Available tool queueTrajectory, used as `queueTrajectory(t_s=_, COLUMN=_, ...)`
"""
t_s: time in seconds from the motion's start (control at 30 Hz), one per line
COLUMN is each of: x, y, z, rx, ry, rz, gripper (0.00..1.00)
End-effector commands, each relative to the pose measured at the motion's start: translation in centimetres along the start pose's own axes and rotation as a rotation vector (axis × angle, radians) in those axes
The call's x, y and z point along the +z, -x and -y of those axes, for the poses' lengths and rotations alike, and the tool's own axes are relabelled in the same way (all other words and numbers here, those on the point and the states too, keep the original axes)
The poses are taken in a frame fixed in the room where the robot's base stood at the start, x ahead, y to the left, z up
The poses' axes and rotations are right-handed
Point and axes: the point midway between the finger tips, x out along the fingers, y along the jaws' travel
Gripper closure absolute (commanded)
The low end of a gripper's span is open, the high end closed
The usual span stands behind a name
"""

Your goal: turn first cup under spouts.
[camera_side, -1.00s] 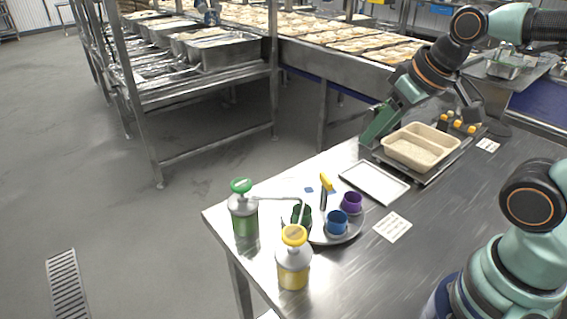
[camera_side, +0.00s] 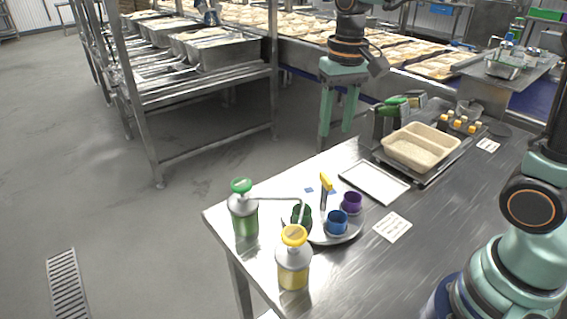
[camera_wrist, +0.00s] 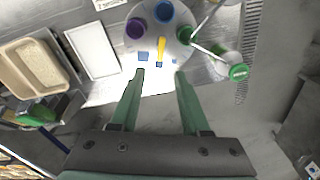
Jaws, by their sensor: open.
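A round turntable plate (camera_side: 328,241) stands near the table's front-left corner. It carries a dark green cup (camera_side: 301,217), a blue cup (camera_side: 337,223), a purple cup (camera_side: 352,203) and an upright yellow handle (camera_side: 325,182). The green pump bottle (camera_side: 244,216) has its thin spout reaching over the green cup. The yellow pump bottle (camera_side: 293,261) stands in front of the plate. My gripper (camera_side: 336,138) points down, open and empty, above and behind the table's back edge. In the wrist view its fingertips (camera_wrist: 160,73) are apart, with the yellow handle (camera_wrist: 161,48) beyond them.
A white tray (camera_side: 374,184) lies behind the turntable. A beige compartment container (camera_side: 420,147) stands at the back right, with green-handled tools (camera_side: 391,104) beside it. A marked card (camera_side: 393,227) lies right of the plate.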

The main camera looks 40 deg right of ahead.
Motion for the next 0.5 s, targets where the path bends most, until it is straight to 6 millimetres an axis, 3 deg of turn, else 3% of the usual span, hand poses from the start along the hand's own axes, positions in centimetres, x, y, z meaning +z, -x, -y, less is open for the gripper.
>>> queueTrajectory(t_s=0.27, x=-0.8, y=-1.4, z=0.5, rx=0.019, ry=-0.035, rz=0.048, gripper=0.54)
queueTrajectory(t_s=0.5, x=-0.5, y=-4.9, z=0.4, rx=0.020, ry=-0.034, rz=0.051, gripper=0.54)
